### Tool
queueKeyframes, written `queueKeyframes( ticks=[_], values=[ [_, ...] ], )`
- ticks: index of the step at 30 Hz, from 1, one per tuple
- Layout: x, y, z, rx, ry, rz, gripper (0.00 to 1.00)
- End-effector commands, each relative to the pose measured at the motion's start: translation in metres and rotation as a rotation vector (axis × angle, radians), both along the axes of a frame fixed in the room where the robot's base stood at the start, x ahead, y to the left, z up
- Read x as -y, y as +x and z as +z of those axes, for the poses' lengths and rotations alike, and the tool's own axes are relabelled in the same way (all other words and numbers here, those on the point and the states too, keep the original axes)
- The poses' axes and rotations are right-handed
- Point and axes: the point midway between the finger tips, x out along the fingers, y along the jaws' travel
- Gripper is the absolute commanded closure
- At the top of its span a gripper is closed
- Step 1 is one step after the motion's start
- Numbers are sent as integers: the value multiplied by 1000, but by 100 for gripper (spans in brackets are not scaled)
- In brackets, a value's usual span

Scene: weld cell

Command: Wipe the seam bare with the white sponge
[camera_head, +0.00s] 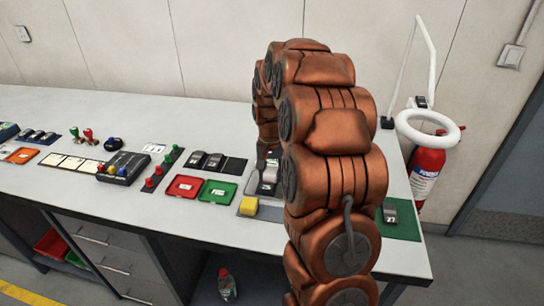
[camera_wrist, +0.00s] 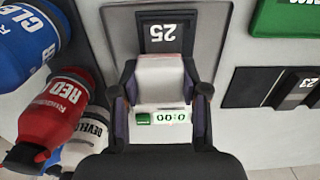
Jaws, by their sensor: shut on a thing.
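My gripper (camera_wrist: 161,78) is shut on the white sponge (camera_wrist: 160,70) in the wrist view, with one dark finger on each side of it. The sponge is over a grey plate (camera_wrist: 212,42), next to a black plaque marked 25 (camera_wrist: 168,32). I cannot tell whether the sponge touches the surface. I cannot make out a seam; it may be hidden under the sponge or gripper.
Blue (camera_wrist: 25,48), red (camera_wrist: 62,108) and white (camera_wrist: 84,138) bottles are close at left in the wrist view. In the head view, a yellow block (camera_head: 248,206) and red (camera_head: 184,187) and green (camera_head: 217,192) trays are left of my arm.

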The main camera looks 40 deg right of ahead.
Motion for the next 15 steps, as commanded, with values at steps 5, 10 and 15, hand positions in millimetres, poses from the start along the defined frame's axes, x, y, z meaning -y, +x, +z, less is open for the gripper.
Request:
queueKeyframes(
  ticks=[5,10,15],
  values=[
    [-7,-2,3,-1,1,-1,100],
    [-8,-1,31,2,-1,0,100],
    [-8,0,46,4,-2,2,100]
  ],
)
